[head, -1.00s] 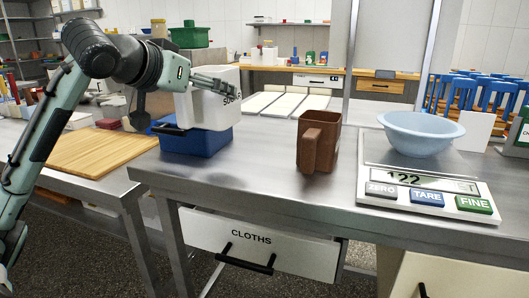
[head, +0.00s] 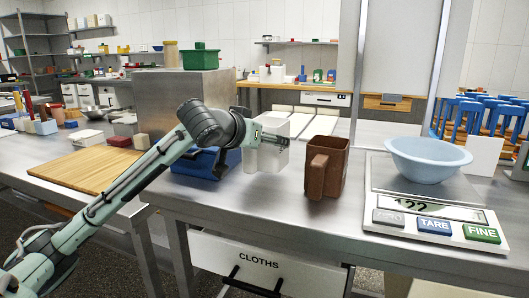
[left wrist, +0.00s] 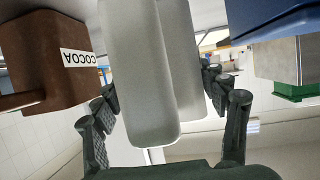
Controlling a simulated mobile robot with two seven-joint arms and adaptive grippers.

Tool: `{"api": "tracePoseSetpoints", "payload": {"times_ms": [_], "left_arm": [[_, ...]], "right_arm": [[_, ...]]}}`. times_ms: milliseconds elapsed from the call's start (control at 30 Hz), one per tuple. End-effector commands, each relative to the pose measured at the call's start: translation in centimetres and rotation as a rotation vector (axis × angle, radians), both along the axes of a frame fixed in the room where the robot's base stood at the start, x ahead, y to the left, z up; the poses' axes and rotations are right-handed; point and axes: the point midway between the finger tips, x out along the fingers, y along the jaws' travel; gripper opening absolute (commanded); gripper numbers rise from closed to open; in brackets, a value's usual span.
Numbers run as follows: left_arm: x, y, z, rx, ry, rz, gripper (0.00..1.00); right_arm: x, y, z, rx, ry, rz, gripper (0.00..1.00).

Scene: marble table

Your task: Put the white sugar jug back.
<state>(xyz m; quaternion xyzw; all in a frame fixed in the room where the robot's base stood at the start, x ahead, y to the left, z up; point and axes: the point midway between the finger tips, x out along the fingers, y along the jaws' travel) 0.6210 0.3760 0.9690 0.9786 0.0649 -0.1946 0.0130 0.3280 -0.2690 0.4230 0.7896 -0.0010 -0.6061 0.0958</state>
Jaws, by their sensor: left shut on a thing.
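The white sugar jug (head: 267,157) is upright between the blue tray and the brown cocoa jug (head: 328,168), low over the steel counter. I cannot tell whether its base touches the counter. My left gripper (head: 277,138) is shut on the white jug. In the left wrist view the white jug (left wrist: 140,75) fills the middle, with the fingers of my left gripper (left wrist: 165,112) on either side. That view is upside down, and the cocoa jug (left wrist: 45,60) shows its label there. My right gripper is in neither view.
The blue tray (head: 195,165) stands just left of the white jug. A scale (head: 440,228) with a light blue bowl (head: 428,158) is at the right. A wooden board (head: 92,172) lies on the left counter. The counter in front of the jugs is clear.

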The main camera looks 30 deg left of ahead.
Motion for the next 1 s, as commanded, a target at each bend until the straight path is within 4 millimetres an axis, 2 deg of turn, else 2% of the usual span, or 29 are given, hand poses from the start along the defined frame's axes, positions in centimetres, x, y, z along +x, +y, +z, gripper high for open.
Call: {"api": "tracePoseSetpoints", "payload": {"times_ms": [167,200,300,533,567,600,733,1000], "left_arm": [[0.0,0.0,-2.3,0.001,0.002,0.0,0.33],[0.0,0.0,-2.5,0.001,0.002,0.0,0.33],[0.0,0.0,-3.2,0.001,0.0,-0.001,0.33],[0.0,-0.1,-3.7,0.0,0.002,-0.002,0.33],[0.0,-0.1,-4.0,-0.001,0.008,-0.002,0.74],[0.0,-0.1,-4.0,-0.001,0.008,-0.002,0.79],[0.0,-0.1,-3.9,0.0,0.006,-0.001,0.93],[0.0,-0.1,-3.7,0.0,0.002,-0.001,0.93]], "right_arm": [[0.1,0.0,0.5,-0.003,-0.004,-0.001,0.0],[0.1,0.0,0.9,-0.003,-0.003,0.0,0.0],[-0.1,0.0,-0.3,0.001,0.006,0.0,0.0],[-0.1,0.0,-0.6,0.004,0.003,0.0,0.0],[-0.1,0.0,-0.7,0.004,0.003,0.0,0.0],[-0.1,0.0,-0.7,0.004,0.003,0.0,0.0],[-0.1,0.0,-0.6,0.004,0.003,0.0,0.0],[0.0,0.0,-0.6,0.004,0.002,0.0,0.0]]}}
